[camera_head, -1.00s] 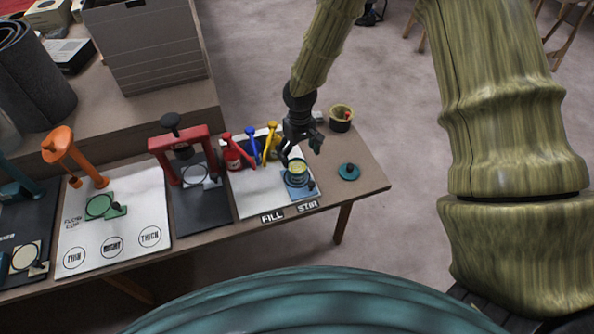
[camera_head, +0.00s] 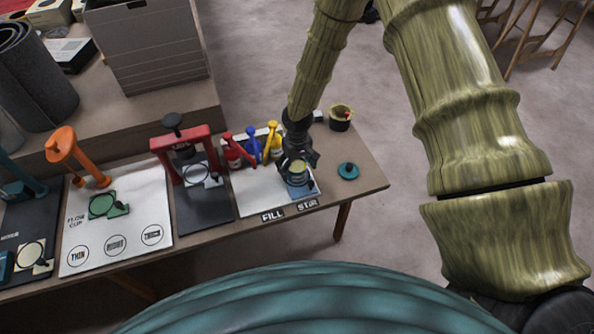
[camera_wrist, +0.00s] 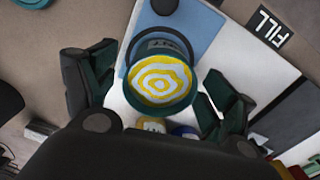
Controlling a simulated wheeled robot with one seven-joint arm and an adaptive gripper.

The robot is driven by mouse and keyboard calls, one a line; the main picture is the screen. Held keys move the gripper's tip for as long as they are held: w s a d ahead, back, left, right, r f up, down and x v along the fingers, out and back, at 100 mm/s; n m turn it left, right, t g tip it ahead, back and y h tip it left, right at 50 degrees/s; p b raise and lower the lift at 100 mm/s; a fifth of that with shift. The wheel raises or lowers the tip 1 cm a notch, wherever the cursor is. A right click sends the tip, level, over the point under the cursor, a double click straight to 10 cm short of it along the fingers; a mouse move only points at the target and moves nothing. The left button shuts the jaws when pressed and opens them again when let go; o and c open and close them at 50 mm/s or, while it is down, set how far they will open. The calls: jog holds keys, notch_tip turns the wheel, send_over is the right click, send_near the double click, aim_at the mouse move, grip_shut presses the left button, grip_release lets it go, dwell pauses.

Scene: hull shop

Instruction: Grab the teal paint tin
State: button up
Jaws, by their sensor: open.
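The teal paint tin (camera_wrist: 160,110) stands open and upright in the middle of the wrist view, with yellow and white swirled paint inside. In the head view the tin (camera_head: 298,168) is partly hidden behind my gripper (camera_head: 298,158), which is low over the bench's right part. My gripper (camera_wrist: 158,92) is open in the wrist view, with one dark finger on each side of the tin. Gaps show between the fingers and the tin. A dark hoop shows behind the tin, by a blue pad (camera_wrist: 190,30).
A teal lid (camera_head: 348,171) lies to the right of the tin. Red, blue and yellow bottles (camera_head: 253,148) stand close on the left. A cup (camera_head: 341,117) stands at the bench's back right corner. A red press (camera_head: 178,143) stands further left.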

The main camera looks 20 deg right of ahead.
jog(key=shift+f, duration=0.1)
jog(key=c, duration=1.2)
jog(key=shift+c, duration=0.4)
